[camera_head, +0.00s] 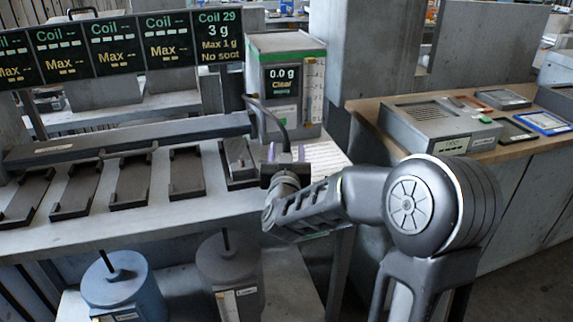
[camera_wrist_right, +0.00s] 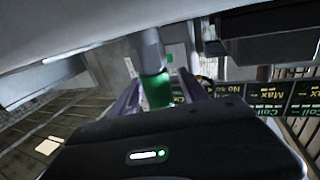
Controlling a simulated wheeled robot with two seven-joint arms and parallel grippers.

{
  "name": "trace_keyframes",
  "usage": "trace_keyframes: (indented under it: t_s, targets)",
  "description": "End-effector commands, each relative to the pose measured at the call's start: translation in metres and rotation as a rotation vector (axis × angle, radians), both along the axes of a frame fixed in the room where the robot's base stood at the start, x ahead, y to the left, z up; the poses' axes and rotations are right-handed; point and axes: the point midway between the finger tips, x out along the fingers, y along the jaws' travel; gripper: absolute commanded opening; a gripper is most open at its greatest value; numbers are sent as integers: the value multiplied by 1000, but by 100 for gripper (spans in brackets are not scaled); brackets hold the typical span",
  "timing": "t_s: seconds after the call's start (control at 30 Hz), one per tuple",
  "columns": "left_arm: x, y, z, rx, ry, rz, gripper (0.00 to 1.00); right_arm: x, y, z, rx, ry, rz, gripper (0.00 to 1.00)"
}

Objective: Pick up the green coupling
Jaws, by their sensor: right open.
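The green coupling (camera_wrist_right: 157,90) shows in the right wrist view as a short green cylinder on the end of a grey tube (camera_wrist_right: 148,50). My right gripper (camera_wrist_right: 160,95) is open, with one purple-grey finger on each side of the coupling in that view. I cannot tell whether either finger touches it. In the head view my right gripper (camera_head: 284,160) is at the front of the green-topped meter box (camera_head: 285,85), where a dark hose (camera_head: 270,118) runs down to it. The coupling itself is hidden there. My left gripper is not in view.
Several dark trays (camera_head: 130,180) line the bench left of my gripper, below the coil display panels (camera_head: 118,42). Blue (camera_head: 125,285) and dark grey (camera_head: 228,268) canisters stand below. A wooden side table (camera_head: 365,105) at right holds a grey device (camera_head: 435,125) and small panels.

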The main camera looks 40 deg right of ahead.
Motion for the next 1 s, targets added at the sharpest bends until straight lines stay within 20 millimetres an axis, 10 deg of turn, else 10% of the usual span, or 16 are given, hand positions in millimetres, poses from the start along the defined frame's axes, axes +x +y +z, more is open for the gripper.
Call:
trace_keyframes:
  t_s: [0.7,1.0]
  targets:
    - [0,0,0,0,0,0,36,0,0,0,0,0,0,1]
    - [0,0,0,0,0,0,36,0,0,0,0,0,0,0]
